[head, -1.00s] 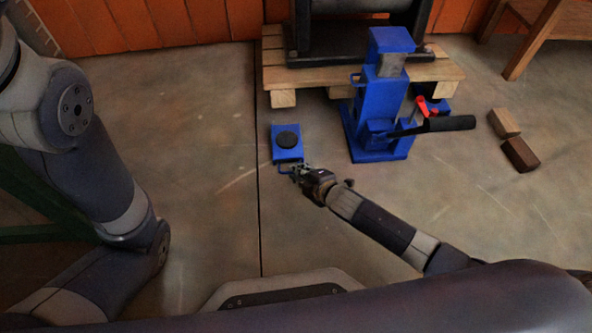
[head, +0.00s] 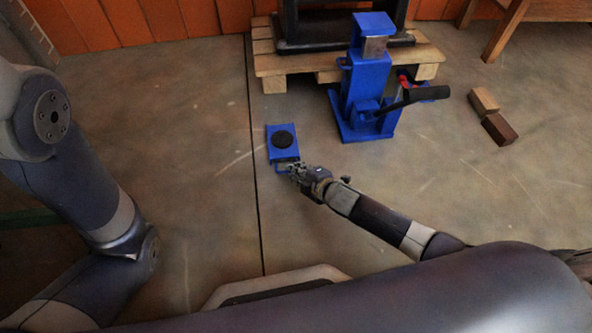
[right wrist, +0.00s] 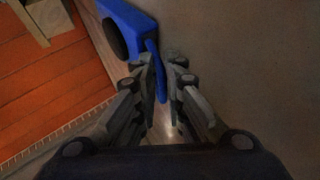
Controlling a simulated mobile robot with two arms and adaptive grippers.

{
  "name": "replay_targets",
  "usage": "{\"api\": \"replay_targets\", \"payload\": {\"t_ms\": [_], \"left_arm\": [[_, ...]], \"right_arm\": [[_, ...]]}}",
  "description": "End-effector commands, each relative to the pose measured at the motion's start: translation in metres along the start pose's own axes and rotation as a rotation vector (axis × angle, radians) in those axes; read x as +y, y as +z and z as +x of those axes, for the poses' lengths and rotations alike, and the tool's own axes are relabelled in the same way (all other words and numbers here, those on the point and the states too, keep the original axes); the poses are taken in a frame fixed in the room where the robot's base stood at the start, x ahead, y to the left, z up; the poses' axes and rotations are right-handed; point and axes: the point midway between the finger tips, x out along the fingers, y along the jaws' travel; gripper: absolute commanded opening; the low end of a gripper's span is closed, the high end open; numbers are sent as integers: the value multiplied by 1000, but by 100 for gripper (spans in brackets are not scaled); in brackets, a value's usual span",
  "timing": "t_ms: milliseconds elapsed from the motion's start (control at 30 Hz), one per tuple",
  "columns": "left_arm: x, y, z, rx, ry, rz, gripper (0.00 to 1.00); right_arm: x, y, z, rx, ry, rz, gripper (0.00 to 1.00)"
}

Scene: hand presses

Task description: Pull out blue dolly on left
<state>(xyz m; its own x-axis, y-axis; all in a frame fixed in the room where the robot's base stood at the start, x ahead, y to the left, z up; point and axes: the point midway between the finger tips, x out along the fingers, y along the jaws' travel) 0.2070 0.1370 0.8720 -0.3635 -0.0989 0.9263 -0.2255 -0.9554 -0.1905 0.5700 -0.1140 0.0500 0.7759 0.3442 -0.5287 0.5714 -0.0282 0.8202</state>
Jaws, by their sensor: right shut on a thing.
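The small blue dolly (head: 283,142) with a round black pad lies flat on the floor, in front of the pallet's left end and clear of it. My right gripper (head: 291,167) is at the dolly's near end, shut on its blue handle (head: 281,168). In the right wrist view the blue handle (right wrist: 160,80) runs down between the fingertips of my right gripper (right wrist: 164,70), and part of the dolly (right wrist: 133,22) shows beyond. My left arm is at the left of the head view, but its gripper is out of view.
A tall blue jack (head: 364,85) with a black lever stands right of the dolly, by a wooden pallet (head: 270,65) bearing a black frame. Two wooden blocks (head: 497,128) lie at the right. The floor left of the dolly is clear.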

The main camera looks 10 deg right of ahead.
Motion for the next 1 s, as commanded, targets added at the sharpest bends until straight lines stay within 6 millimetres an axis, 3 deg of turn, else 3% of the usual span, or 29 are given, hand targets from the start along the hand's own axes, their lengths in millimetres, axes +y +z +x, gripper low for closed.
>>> {"api": "replay_targets", "payload": {"t_ms": [33,100,133,233,667,867,1000], "left_arm": [[0,0,0,0,0,0,0],[0,0,0,0,0,0,0],[0,0,0,0,0,0,0],[0,0,0,0,0,0,0],[-1,0,0,-1,-4,0,0],[0,0,0,0,-2,0,0],[0,0,0,0,-1,0,0]], "right_arm": [[-11,0,-1,-3,-18,11,0],[-11,0,-1,-3,-19,11,0],[-11,0,-1,-3,-19,11,13],[-10,0,-1,-3,-18,9,34],[-4,0,-3,-1,-6,3,34],[-4,0,-23,0,-7,2,34],[-4,0,-47,0,-7,2,34]]}}
